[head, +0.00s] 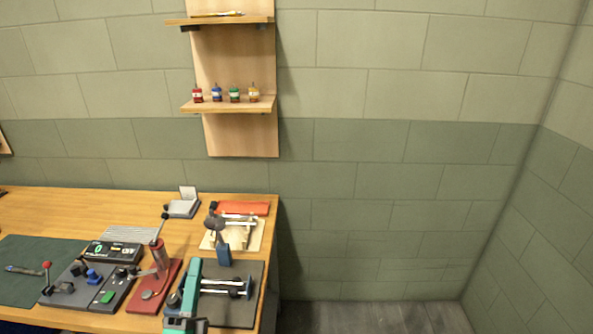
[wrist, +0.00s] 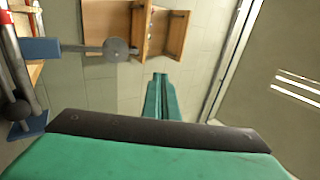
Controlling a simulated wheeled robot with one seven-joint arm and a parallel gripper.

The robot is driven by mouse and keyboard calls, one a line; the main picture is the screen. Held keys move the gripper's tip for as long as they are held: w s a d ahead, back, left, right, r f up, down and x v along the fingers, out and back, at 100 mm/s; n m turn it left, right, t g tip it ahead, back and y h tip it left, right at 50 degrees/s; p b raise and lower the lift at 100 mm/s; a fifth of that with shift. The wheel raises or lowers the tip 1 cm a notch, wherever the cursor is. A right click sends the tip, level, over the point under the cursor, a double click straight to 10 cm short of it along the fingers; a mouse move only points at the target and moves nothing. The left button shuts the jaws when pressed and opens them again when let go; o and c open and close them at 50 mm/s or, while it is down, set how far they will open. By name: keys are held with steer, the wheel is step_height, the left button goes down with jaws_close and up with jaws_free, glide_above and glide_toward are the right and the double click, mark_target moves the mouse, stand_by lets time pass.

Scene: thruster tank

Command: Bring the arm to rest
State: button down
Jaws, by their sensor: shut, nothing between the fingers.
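My gripper (wrist: 160,78) shows in the wrist view as two green fingers lying together, shut, with nothing between them. In the head view the teal gripper (head: 195,264) is over the right end of the workbench, in front of the grey fixture plate (head: 232,312). A blue-based stand with a round grey head (head: 215,224) is just beyond it; this also shows at the left of the wrist view (wrist: 116,48). I cannot tell the exact gap between the gripper and these things.
The wooden workbench (head: 60,207) holds a red lever press (head: 158,268), control boxes (head: 110,252) and a green mat (head: 25,252). A wall shelf (head: 229,105) carries several small bottles. The floor (head: 370,317) right of the bench is clear.

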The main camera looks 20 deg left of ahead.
steer(key=s+d+f+n+g, duration=0.1)
steer(key=s+d+f+n, duration=0.2)
steer(key=d+f, duration=0.35)
steer(key=s+d+f+n+g+h, duration=0.1)
steer(key=s+d+f+n, duration=0.2)
steer(key=d, duration=0.6)
steer(key=s+d+f+n, duration=0.3)
steer(key=d+f, duration=0.2)
steer(key=d, duration=0.2)
steer(key=s+d+f+n+g+h, duration=0.2)
steer(key=s+d, duration=0.4)
steer(key=s, duration=0.4)
steer(key=s+d+f+n+g+h, duration=0.2)
steer(key=s+d+f+n+g, duration=0.2)
steer(key=s+d, duration=0.3)
steer(key=s, duration=0.4)
steer(key=shift+d+f+n+g+h, duration=0.15)
steer(key=shift+d+n+g+h, duration=0.15)
steer(key=shift+g, duration=0.1)
steer(key=shift+s, duration=0.1)
